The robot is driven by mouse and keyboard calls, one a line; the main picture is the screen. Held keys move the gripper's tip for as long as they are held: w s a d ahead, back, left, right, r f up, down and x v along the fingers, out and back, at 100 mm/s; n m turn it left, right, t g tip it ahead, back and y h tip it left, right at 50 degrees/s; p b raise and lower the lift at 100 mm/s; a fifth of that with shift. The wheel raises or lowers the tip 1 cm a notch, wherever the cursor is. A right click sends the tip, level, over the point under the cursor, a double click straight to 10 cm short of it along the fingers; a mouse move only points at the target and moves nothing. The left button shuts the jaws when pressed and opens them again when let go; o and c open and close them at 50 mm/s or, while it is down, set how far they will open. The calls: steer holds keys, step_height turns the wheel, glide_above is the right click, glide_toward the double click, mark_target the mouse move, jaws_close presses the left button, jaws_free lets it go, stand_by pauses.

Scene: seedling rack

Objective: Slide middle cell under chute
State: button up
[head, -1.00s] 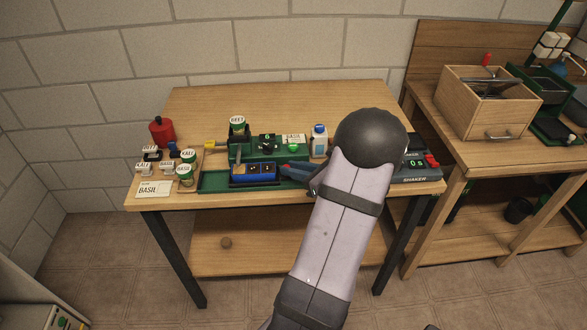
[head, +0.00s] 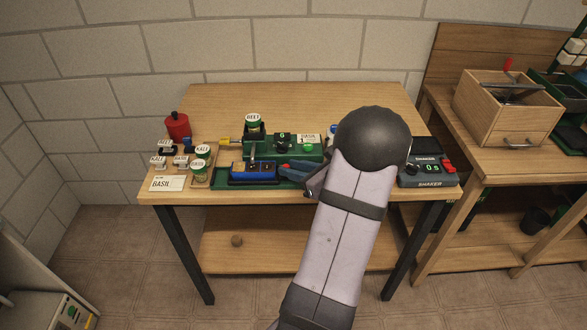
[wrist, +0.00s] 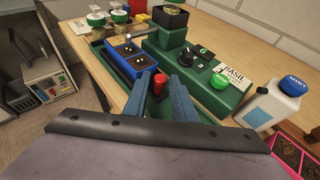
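The blue tray (head: 254,172) with dark cells sits on a green rail (head: 221,184). The tray also shows in the wrist view (wrist: 117,62). The chute (wrist: 128,37) comes down over the tray, around its middle in the head view; which cell lies exactly below its tip I cannot tell. A red knob (wrist: 160,83) stands at the tray's near end. My gripper (wrist: 162,76) has its blue fingers on both sides of the knob and appears shut on it. In the head view my arm hides the rail's right part.
The green dispenser housing (wrist: 205,85), with a dial, green button and BASIL card, stands close beside the fingers. A white bottle (wrist: 268,105) stands farther right. Labelled jars (head: 200,170) and a BASIL card (head: 167,184) stand left of the rail. The shaker (head: 428,170) is at right.

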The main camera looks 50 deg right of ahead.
steer(key=shift+b+v, duration=0.4)
steer(key=shift+v, duration=3.3)
steer(key=shift+w, duration=0.1)
